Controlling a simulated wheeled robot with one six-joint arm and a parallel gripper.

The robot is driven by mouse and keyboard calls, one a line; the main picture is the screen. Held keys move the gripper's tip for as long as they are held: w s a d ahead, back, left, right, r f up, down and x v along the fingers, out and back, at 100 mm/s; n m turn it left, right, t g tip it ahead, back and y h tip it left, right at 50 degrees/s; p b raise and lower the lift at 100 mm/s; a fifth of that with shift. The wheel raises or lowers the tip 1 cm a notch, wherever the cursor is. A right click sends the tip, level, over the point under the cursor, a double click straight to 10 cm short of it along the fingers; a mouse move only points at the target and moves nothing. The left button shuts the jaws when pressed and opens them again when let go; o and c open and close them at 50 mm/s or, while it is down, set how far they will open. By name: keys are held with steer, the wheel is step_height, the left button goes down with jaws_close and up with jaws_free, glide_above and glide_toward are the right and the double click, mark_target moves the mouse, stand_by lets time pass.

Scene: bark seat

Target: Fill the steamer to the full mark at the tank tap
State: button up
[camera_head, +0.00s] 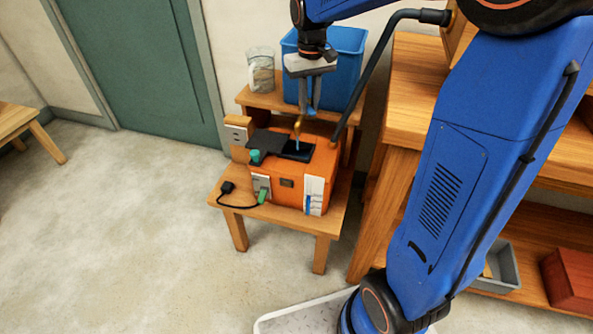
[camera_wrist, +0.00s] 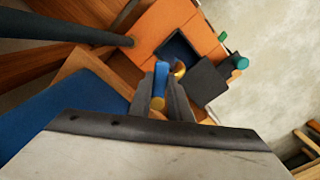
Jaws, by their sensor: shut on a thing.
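The steamer (camera_head: 286,182) is an orange box on a low wooden stand; it also shows in the wrist view (camera_wrist: 151,38). Its black lid (camera_head: 265,146) is open to the left and its filling hole (camera_head: 301,154) is uncovered. A gauge strip (camera_head: 314,190) on its front shows blue near the bottom. The brass tap (camera_head: 298,122) hangs over the hole, with a thin pale-blue streak below it, seemingly water. My gripper (camera_head: 311,106) points down in front of the blue tank (camera_head: 345,60). It is shut on the tap's blue lever (camera_wrist: 161,76).
A black pipe (camera_head: 378,70) slopes down close to the steamer's right. A clear jug (camera_head: 261,70) stands left of the tank. A black plug (camera_head: 227,187) with a cord lies on the stand. Wooden shelving (camera_head: 395,170) is at right; the floor (camera_head: 120,240) at left is clear.

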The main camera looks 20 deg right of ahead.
steer(key=m, duration=0.1)
steer(key=a+m, duration=0.1)
steer(key=m, duration=0.2)
steer(key=shift+w+a, duration=0.15)
steer(key=shift+a, duration=0.2)
steer(key=shift+o, duration=0.2)
steer(key=shift+a+m, duration=0.4)
steer(key=shift+m, duration=0.7)
steer(key=shift+a+m, duration=0.35)
steer(key=shift+m, duration=0.75)
steer(key=o, duration=0.9)
steer(key=shift+a, duration=0.1)
steer(key=shift+c, duration=0.2)
steer(key=shift+r, duration=0.1)
step_height(320, 180, up, 8)
